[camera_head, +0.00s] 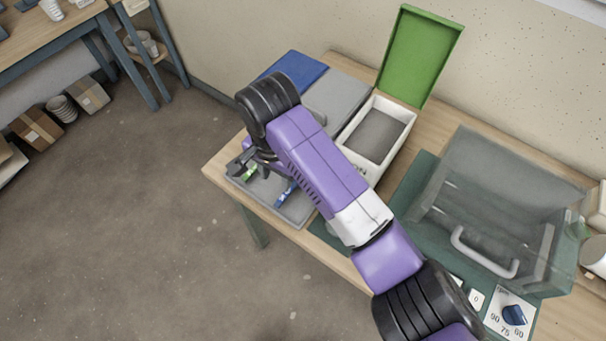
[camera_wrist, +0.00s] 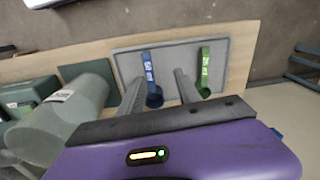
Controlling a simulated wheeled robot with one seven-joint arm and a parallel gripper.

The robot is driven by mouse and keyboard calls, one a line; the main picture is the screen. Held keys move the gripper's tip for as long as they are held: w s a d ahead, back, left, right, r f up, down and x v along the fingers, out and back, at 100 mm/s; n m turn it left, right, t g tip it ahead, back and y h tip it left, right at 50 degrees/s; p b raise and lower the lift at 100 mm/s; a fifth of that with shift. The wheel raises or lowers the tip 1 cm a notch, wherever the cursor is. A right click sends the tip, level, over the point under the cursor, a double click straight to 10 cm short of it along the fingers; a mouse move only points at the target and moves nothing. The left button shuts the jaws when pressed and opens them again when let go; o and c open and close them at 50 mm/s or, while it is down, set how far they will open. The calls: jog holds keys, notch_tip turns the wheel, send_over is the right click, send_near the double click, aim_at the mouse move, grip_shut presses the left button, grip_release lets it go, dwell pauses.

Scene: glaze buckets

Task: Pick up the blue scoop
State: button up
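The blue scoop (camera_head: 286,194) lies in a shallow grey tray (camera_head: 297,214) near the table's front edge, partly hidden by my arm. In the wrist view the blue scoop (camera_wrist: 149,72) has its handle pointing up the picture and its round bowl low. A green scoop (camera_head: 251,171) lies beside it in the tray; it also shows in the wrist view (camera_wrist: 205,66), to the right. My gripper (camera_wrist: 159,76) is open and empty. In the wrist view its fingers appear on either side of the blue scoop's lower part; the gap in height is unclear. In the head view my gripper (camera_head: 253,166) is over the tray.
Behind the tray are a grey box (camera_head: 338,99) with a blue panel (camera_head: 290,68) and a white bin (camera_head: 401,113) with a raised green lid (camera_head: 421,54). A clear case (camera_head: 484,203) with a handle stands to the right. Floor lies beyond the front edge.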

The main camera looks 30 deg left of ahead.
aim_at(282, 199)
jog(key=shift+s+d+m+h, duration=0.2)
jog(key=shift+s+d+m, duration=0.05)
jog(key=shift+d, duration=0.2)
jog(key=shift+s+d+m+h, duration=0.2)
jog(key=shift+s+d+m, duration=0.05)
jog(key=shift+d, duration=0.2)
jog(key=shift+a+f+p, duration=0.1)
jog(key=shift+f+p, duration=0.35)
jog(key=shift+f, duration=3.45)
grip_shut()
